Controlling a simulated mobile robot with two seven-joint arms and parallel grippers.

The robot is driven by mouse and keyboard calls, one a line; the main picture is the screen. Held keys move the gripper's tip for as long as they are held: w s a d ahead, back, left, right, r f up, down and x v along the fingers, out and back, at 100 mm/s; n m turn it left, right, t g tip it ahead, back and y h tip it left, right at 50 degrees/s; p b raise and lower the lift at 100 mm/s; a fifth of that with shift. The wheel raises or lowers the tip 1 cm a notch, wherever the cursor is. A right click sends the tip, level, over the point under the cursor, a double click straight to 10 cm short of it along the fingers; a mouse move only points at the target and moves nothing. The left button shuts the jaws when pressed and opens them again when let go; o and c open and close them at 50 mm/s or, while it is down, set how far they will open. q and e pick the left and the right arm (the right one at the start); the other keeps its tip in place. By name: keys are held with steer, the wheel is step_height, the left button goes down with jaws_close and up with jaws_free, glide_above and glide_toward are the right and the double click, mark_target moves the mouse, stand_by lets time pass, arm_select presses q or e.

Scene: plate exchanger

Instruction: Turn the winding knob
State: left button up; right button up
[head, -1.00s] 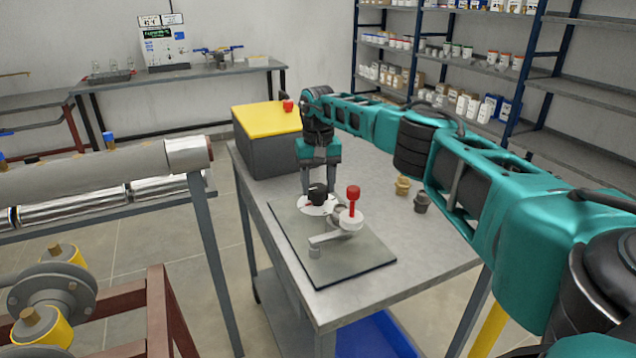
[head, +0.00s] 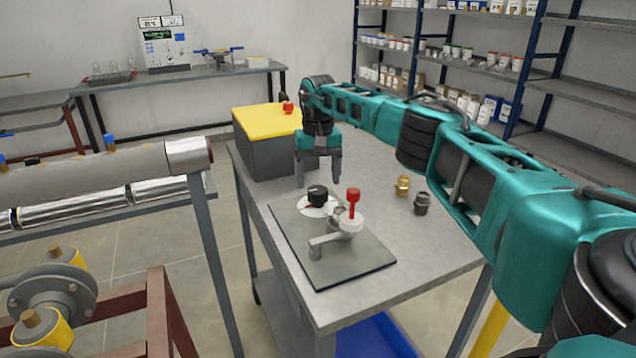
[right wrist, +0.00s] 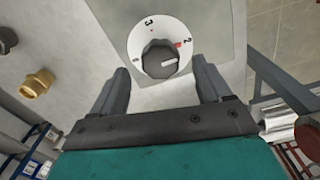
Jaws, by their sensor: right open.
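The winding knob (head: 317,195) is black and sits on a white dial (head: 313,210) at the far left part of a grey plate (head: 352,266). In the right wrist view the knob (right wrist: 160,60) has a white pointer line, and the dial (right wrist: 138,40) carries numbers, a 2 and a 3 among them, and a red mark near the 2. My right gripper (head: 319,184) is open and empty, above and behind the knob. In the right wrist view its fingers (right wrist: 162,84) stand apart on either side, short of the knob, with no contact visible. My left gripper is not in view.
A red-topped post (head: 353,198) and a pale lever fitting (head: 330,240) stand on the plate beside the dial. A brass fitting (head: 402,187) and a dark fitting (head: 421,203) stand to the right. A grey box with a yellow top (head: 268,121) and a red button stands behind left.

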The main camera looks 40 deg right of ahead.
mark_target(318, 189)
step_height(318, 189, up, 10)
steer(key=p, duration=0.1)
steer(key=shift+r, duration=0.25)
stand_by(0.4)
